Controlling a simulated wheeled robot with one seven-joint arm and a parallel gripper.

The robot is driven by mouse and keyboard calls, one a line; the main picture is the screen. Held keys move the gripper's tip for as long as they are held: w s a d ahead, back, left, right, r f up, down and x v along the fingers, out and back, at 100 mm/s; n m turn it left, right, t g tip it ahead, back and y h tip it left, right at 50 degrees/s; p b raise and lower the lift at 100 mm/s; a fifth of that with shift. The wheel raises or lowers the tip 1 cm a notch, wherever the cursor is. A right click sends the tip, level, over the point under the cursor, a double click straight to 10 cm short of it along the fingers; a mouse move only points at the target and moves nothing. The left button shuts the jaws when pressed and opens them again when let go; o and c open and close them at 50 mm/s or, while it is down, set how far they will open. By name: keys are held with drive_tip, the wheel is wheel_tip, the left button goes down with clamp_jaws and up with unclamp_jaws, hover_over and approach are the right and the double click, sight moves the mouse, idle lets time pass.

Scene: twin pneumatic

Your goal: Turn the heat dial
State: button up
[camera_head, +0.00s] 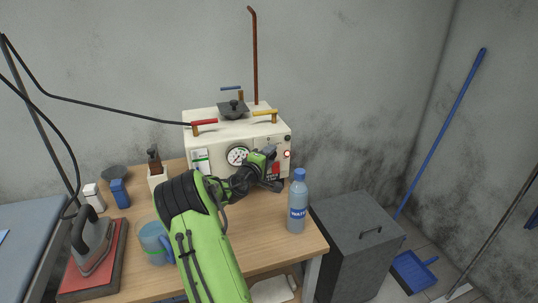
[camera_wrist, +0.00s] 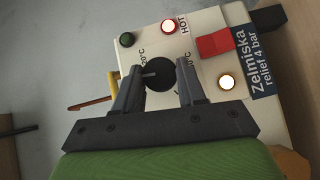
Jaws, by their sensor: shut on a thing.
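The heat dial (camera_wrist: 159,73) is a round black knob with a pale pointer line on the white front panel of the boiler (camera_head: 225,122), with °C marks printed around it. In the wrist view my gripper (camera_wrist: 160,80) has one finger on each side of the dial and is shut on it. The pointer line lies roughly level in that view, towards the left finger. In the head view my gripper (camera_head: 272,168) is at the right part of the boiler's front, and my arm and gripper hide the dial there.
By the dial are a lit lamp marked HOT (camera_wrist: 169,27), a green lamp (camera_wrist: 127,39), a red switch (camera_wrist: 214,43) and a lit white lamp (camera_wrist: 227,82). A water bottle (camera_head: 298,207) stands right of my arm.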

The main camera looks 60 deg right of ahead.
drive_tip(key=shift+s+d+r+m+t+y+p, duration=0.15)
drive_tip(key=shift+m+t+y+p, duration=0.7)
drive_tip(key=shift+m+y+p, duration=0.45)
drive_tip(key=shift+s+d+r+m+t+y+p, duration=0.15)
drive_tip(key=shift+m+t+y+p, duration=1.05)
drive_tip(key=shift+y, duration=0.65)
drive_tip(key=shift+s+r+m+t+y+p, duration=0.15)
drive_tip(key=shift+m+t+y+p, duration=0.4)
drive_tip(key=shift+m+y+p, duration=0.75)
drive_tip(key=shift+w+y, duration=0.1)
drive_tip(key=shift+y, duration=0.15)
drive_tip(key=o, duration=1)
